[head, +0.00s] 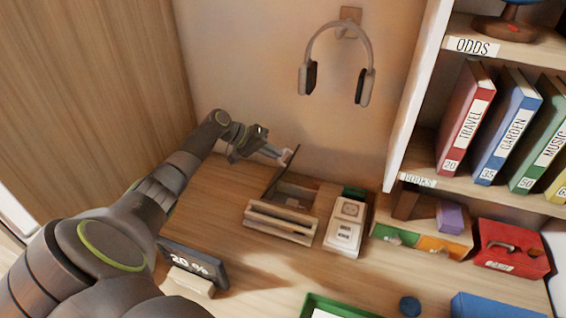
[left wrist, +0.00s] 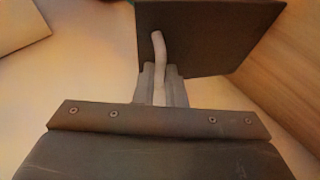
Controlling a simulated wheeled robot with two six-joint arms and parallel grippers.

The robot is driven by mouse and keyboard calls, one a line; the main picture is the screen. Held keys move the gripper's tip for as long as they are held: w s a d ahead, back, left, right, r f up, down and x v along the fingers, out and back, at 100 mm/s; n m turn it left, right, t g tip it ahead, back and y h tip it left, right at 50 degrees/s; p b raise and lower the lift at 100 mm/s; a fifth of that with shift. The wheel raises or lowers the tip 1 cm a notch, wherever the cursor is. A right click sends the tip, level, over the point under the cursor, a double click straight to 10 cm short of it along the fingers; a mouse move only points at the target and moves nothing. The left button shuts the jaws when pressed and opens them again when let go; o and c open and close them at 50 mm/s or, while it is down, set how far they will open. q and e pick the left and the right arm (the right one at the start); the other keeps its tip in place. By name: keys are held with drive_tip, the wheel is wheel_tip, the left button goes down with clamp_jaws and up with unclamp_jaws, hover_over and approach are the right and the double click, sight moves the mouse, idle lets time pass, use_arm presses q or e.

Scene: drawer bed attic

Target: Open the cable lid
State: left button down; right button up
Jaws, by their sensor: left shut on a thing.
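The cable lid (head: 282,172) is a dark, thin panel that stands raised and tilted over the wooden cable box (head: 281,222) on the desk. In the left wrist view the lid (left wrist: 215,35) fills the upper right, with a pale curved handle (left wrist: 158,50) on it. My left gripper (head: 284,156) is at the lid's upper edge in the head view, and its fingers (left wrist: 162,85) are shut on the handle. The inside of the box is partly visible under the lid. My right gripper is not in view.
Right of the box are a white socket unit (head: 345,226) and a small organiser (head: 422,240). A tablet reading 20% (head: 196,264) leans at the front left. Headphones (head: 337,60) hang on the wall above. A bookshelf (head: 413,95) rises at the right.

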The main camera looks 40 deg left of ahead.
use_arm(q)
drive_tip(key=shift+s+a+f+b, duration=0.25)
drive_tip(key=shift+s+a, duration=0.1)
drive_tip(key=shift+a, duration=0.35)
drive_tip(key=shift+s+a+f+b, duration=0.2)
drive_tip(key=shift+s+a, duration=0.1)
drive_tip(key=shift+a, duration=0.4)
drive_tip(key=c, duration=1.9)
unclamp_jaws()
drive_tip(key=o, duration=0.4)
drive_tip(key=shift+w+a+f, duration=0.1)
drive_tip(key=shift+a, duration=0.15)
drive_tip(key=shift+r, duration=0.25)
drive_tip(key=b+v, duration=0.2)
drive_tip(key=v, duration=1.5)
drive_tip(key=shift+r, duration=0.1)
